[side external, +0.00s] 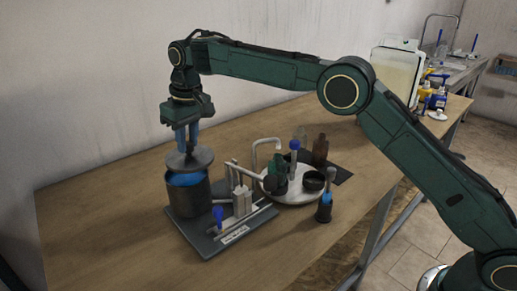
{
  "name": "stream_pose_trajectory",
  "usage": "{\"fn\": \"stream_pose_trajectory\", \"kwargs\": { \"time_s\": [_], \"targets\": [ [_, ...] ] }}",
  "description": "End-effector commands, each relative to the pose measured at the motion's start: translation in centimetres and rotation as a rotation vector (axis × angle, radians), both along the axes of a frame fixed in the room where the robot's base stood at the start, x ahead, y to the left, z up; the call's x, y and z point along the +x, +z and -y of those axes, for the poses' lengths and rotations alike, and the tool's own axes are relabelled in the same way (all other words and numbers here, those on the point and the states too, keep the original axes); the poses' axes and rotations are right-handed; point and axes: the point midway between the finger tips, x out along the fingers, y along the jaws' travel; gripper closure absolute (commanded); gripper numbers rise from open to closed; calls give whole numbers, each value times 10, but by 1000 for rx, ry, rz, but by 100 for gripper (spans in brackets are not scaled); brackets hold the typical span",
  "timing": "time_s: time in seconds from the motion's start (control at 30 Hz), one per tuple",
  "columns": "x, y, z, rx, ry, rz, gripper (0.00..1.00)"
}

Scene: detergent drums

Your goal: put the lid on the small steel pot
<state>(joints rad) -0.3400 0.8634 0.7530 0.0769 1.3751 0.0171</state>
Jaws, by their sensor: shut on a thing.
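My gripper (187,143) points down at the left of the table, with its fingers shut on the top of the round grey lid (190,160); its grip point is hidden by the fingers. The lid is roughly level and is held just above the small steel pot (188,199). The pot is dark, upright and cylindrical. Blue shows inside its mouth, below the lid. A narrow gap shows between lid and rim at the front; I cannot tell whether they touch at the back.
The pot stands on a grey board (225,237) with small white bottles (241,200) and a blue-topped item (218,214). A round white tray (300,195) with several bottles is to the right. The table's front left is clear.

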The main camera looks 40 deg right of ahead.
Motion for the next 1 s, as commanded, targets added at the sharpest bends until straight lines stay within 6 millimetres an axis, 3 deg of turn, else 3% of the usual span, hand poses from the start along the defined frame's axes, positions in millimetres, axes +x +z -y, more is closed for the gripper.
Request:
{"fn": "stream_pose_trajectory", "kwargs": {
  "time_s": [0.23, 1.0],
  "targets": [
    [3, -8, -15, 1, 14, 0, 99],
    [3, -29, -14, 1, 14, 0, 99]
  ]
}}
